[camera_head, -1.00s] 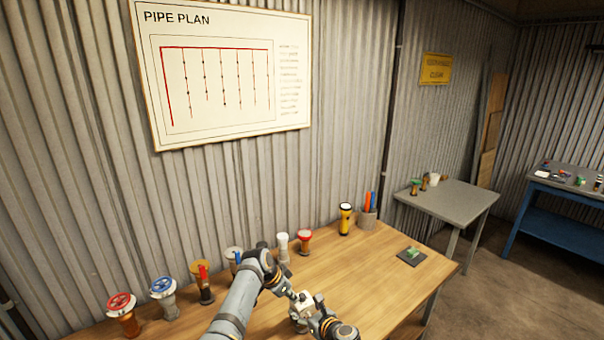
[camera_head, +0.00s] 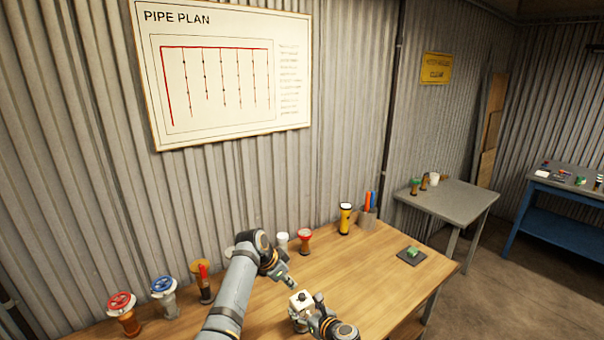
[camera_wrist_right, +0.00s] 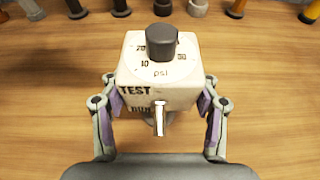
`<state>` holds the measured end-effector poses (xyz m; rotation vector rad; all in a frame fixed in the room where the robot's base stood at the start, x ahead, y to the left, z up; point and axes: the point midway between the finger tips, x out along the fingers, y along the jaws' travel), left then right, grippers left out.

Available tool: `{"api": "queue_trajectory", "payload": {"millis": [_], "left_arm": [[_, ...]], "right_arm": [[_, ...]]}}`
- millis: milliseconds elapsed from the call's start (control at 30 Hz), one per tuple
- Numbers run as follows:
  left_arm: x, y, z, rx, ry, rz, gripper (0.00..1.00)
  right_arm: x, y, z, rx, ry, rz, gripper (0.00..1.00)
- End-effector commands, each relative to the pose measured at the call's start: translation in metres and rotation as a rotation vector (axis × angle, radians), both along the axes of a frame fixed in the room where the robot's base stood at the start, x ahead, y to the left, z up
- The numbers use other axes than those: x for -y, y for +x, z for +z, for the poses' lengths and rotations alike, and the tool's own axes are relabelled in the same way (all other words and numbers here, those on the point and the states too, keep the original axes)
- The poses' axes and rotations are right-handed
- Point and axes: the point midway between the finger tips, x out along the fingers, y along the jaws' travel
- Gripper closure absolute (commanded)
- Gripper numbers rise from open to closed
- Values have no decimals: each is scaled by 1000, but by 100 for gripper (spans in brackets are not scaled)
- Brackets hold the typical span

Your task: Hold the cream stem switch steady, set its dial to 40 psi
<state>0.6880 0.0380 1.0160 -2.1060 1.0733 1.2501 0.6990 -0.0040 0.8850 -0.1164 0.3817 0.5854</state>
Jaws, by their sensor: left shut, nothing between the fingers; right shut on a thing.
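The cream stem switch (camera_head: 300,304) stands upright over the wooden bench, a boxy cream body with a dark grey dial knob. In the right wrist view the switch (camera_wrist_right: 160,95) shows marks 10, 20 and 30, "psi", the word TEST, and a pale lever below. The knob (camera_wrist_right: 162,40) hides the far part of the scale, and I cannot tell where it points. My right gripper (camera_wrist_right: 158,108) is shut on the switch body, a finger on each side. My left gripper (camera_head: 290,283) is shut and empty, just above and left of the switch, apart from it.
Several valves and fittings stand in a row along the wall, among them a red-wheeled one (camera_head: 121,305) and a blue-wheeled one (camera_head: 163,290). Bench between is clear.

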Motion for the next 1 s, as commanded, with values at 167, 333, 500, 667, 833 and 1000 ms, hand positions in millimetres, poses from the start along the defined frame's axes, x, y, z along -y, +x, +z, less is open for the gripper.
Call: {"api": "queue_trajectory", "payload": {"millis": [167, 333, 500, 667, 833, 1000], "left_arm": [[0, 0, 1, 0, 0, 0, 100], [0, 0, 1, 0, 0, 0, 100], [0, 0, 1, 0, 0, 0, 100], [0, 0, 1, 0, 0, 0, 100], [0, 0, 1, 0, 0, 0, 100], [0, 0, 1, 0, 0, 0, 100]], "right_arm": [[1, 0, -1, -2, -1, 0, 88], [1, 0, -1, -1, -1, -1, 88], [1, 0, -1, -1, -1, -1, 15], [1, 0, 0, -1, -1, -1, 12], [0, 0, 0, 0, 0, -1, 12], [4, -5, 2, 3, 0, 2, 12]]}}
